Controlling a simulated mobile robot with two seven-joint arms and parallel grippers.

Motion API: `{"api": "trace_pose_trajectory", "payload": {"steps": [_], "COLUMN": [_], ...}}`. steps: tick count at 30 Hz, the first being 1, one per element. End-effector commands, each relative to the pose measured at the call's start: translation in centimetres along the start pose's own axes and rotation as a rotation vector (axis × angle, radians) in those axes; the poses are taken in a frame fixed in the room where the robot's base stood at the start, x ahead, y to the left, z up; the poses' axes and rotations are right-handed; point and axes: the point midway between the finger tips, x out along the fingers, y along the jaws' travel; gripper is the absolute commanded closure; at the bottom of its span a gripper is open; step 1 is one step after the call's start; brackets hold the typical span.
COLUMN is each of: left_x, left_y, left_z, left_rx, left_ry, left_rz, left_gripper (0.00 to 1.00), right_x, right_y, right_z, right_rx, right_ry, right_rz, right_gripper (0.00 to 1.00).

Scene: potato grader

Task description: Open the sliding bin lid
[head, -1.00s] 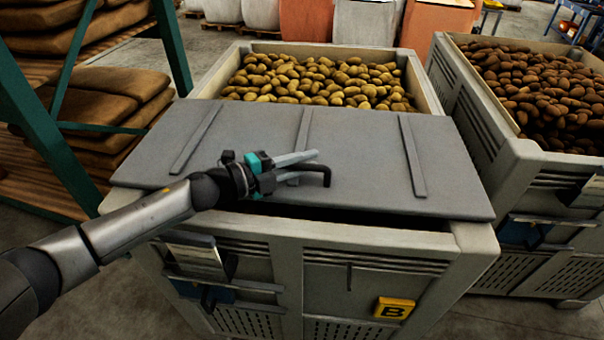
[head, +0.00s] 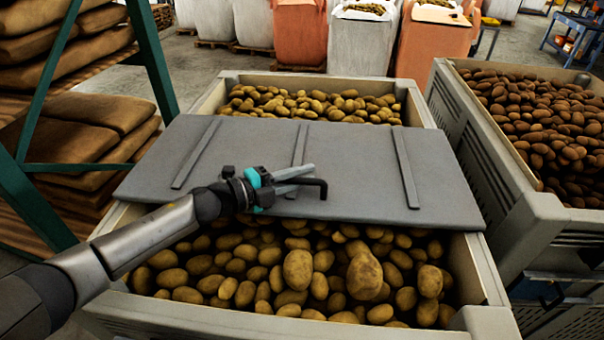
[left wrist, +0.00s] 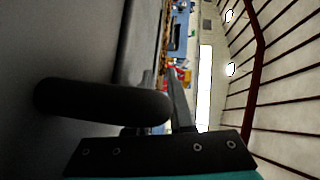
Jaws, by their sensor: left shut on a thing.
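The grey sliding lid (head: 345,160) lies across the middle of the near potato bin (head: 475,265) in the head view. Potatoes (head: 240,280) show in front of the lid and behind it. My left gripper (head: 305,178) is over the lid's front part, shut on the dark lid handle (head: 322,186). In the left wrist view the dark handle bar (left wrist: 105,101) crosses close to the camera, beside the grey lid surface (left wrist: 60,45). The exact finger contact is partly hidden. My right gripper is not in view.
A second open bin (head: 490,150) of darker potatoes stands close on the right. A green rack (head: 155,60) with stacked brown sacks (head: 90,125) is on the left. Large bulk bags (head: 360,40) stand on the floor behind.

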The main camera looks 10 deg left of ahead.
Motion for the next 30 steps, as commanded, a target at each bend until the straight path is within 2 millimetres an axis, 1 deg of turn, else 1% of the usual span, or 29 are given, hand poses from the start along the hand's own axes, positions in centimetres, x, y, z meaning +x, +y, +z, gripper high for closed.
{"api": "trace_pose_trajectory", "payload": {"steps": [2, 7, 8, 15, 22, 25, 28, 30], "left_x": [0.0, 0.0, 0.0, 0.0, 0.0, -0.4, -1.4, -2.5], "left_y": [-0.1, -0.1, -0.1, -0.1, 0.0, 0.0, 0.1, 0.1], "left_z": [0.2, 0.2, 0.2, 0.1, 0.0, 0.1, 0.1, 0.1], "left_rx": [0.001, 0.001, 0.001, 0.001, 0.0, 0.0, -0.001, 0.0], "left_ry": [-0.007, -0.006, -0.006, -0.003, -0.001, -0.002, -0.002, -0.002], "left_rz": [-0.002, -0.002, -0.002, -0.001, 0.0, 0.001, 0.002, 0.003], "left_gripper": [1.0, 1.0, 0.78, 0.51, 0.5, 0.5, 0.5, 0.5], "right_x": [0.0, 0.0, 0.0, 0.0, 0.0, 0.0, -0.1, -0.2], "right_y": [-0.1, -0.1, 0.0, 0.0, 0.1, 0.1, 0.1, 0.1], "right_z": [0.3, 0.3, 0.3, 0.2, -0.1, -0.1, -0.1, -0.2], "right_rx": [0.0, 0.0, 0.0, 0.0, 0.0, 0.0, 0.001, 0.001], "right_ry": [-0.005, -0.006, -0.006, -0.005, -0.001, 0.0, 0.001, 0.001], "right_rz": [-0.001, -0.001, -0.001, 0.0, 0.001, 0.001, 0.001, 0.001], "right_gripper": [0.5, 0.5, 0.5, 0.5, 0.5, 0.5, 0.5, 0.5]}}
